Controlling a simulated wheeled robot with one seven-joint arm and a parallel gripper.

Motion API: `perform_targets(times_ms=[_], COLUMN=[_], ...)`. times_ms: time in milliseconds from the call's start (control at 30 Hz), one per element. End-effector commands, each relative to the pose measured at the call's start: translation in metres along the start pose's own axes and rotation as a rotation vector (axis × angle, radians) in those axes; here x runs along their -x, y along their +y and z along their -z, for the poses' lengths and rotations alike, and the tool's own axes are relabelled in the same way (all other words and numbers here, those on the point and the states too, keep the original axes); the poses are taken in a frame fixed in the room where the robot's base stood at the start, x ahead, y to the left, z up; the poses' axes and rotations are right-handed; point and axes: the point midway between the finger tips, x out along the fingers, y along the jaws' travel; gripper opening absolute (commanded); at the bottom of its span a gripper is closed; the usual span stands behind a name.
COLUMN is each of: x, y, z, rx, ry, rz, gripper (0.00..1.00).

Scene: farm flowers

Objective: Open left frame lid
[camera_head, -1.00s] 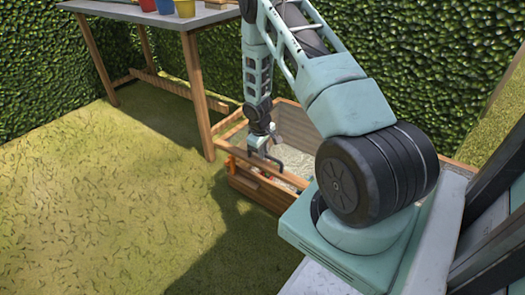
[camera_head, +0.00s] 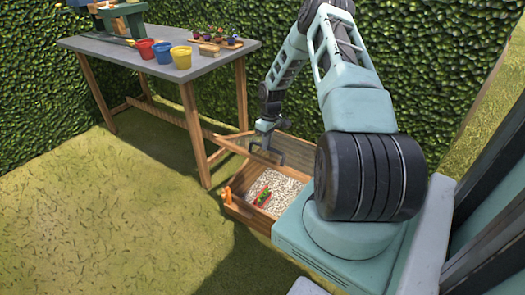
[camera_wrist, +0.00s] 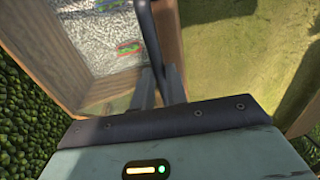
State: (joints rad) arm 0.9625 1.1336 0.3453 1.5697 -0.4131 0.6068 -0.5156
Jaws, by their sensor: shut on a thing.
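The frame is a low wooden box (camera_head: 246,212) on the grass beside my base. Its lid (camera_head: 229,145), a clear pane in a wooden border, stands raised and tilted with its front edge above the box. My gripper (camera_head: 267,149) is at that front edge. In the wrist view my two fingers (camera_wrist: 162,88) are shut on the dark lid handle (camera_wrist: 150,35), along the lid's wooden border (camera_wrist: 169,40). The box's gravel (camera_head: 284,188) and a small red item with green (camera_head: 262,197) show inside. My arm hides the box's right part.
A grey-topped table (camera_head: 120,48) stands behind the box. It holds red (camera_head: 145,51), blue (camera_head: 163,53) and yellow (camera_head: 181,57) pots. Small orange items (camera_head: 228,194) are at the box's left front corner. A hedge (camera_head: 60,90) closes the back. Grass at left is clear.

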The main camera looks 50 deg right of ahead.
Motion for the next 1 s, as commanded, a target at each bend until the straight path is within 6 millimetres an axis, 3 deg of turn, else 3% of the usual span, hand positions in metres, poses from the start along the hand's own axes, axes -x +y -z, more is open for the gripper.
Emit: perform_targets(times_ms=[33,100,400,633,1000], x=[0.019,0.035,0.085,0.099,0.099], y=[0.011,0.021,0.062,0.077,0.08], z=[0.0,0.0,-0.002,-0.003,-0.004], rx=[-0.004,-0.005,-0.004,-0.003,-0.005], ry=[0.006,0.007,0.007,0.003,0.002], rz=[-0.011,-0.012,-0.019,-0.02,-0.018], gripper=[0.0,0.0,0.0,0.0,0.0])
